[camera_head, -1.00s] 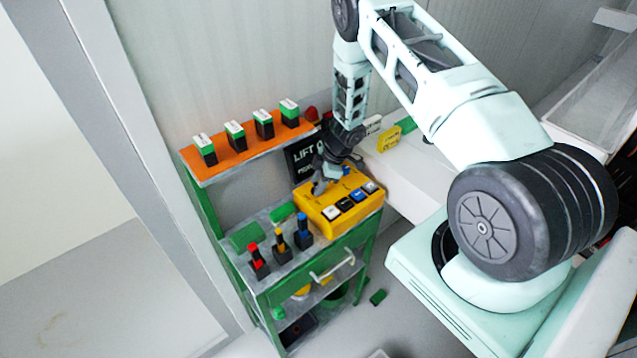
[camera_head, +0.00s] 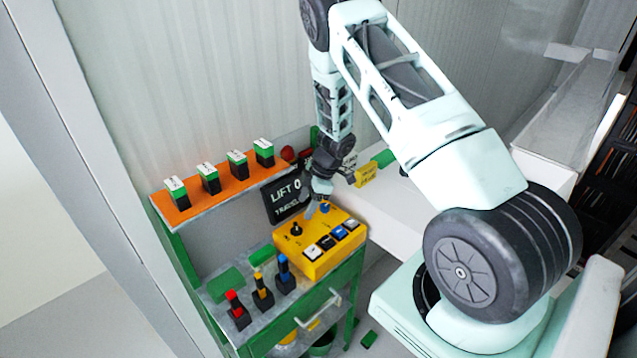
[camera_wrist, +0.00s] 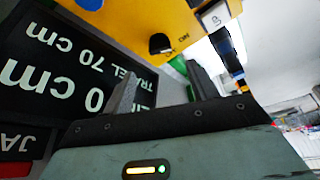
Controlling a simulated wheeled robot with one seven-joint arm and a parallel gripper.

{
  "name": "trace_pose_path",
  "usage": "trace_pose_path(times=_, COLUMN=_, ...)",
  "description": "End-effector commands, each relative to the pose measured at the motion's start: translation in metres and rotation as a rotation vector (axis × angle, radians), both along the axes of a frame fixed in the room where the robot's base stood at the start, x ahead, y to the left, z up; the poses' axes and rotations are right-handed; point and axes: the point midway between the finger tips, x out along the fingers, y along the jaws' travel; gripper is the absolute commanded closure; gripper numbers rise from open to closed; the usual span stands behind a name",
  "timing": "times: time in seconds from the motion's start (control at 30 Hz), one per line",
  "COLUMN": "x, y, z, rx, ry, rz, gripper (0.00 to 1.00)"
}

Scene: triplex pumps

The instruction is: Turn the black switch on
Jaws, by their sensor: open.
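The black switch (camera_head: 296,229) is a small knob on top of the yellow control box (camera_head: 318,268), near its back left corner. In the wrist view the black knob (camera_wrist: 160,44) sits on the yellow face beside a small dark label that seems to read ON. I cannot tell which way it is set. My gripper (camera_head: 312,211) points down just behind and right of the knob, apart from it. In the wrist view its two fingers (camera_wrist: 163,88) are spread with nothing between them, and the knob lies beyond the tips.
A blue knob (camera_head: 324,208) and several push buttons (camera_head: 327,242) share the box. A black LIFT sign (camera_head: 287,199) stands close behind my gripper. Red, yellow and blue levers (camera_head: 262,290) stand left of the box. An orange shelf (camera_head: 222,191) holds several green-and-black blocks.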

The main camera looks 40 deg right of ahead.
Motion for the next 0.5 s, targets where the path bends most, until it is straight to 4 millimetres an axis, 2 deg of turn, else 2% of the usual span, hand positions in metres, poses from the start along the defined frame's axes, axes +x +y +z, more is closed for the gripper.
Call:
trace_pose_path(times=0.1, x=-0.004, y=-0.01, z=0.025, rx=-0.002, ry=-0.005, rz=0.0, gripper=0.42)
trace_pose_path(times=0.3, x=-0.012, y=-0.023, z=0.062, rx=0.0, ry=-0.003, rz=0.001, gripper=0.42)
trace_pose_path(times=0.5, x=-0.016, y=-0.03, z=0.083, rx=0.0, ry=-0.001, rz=0.0, gripper=0.42)
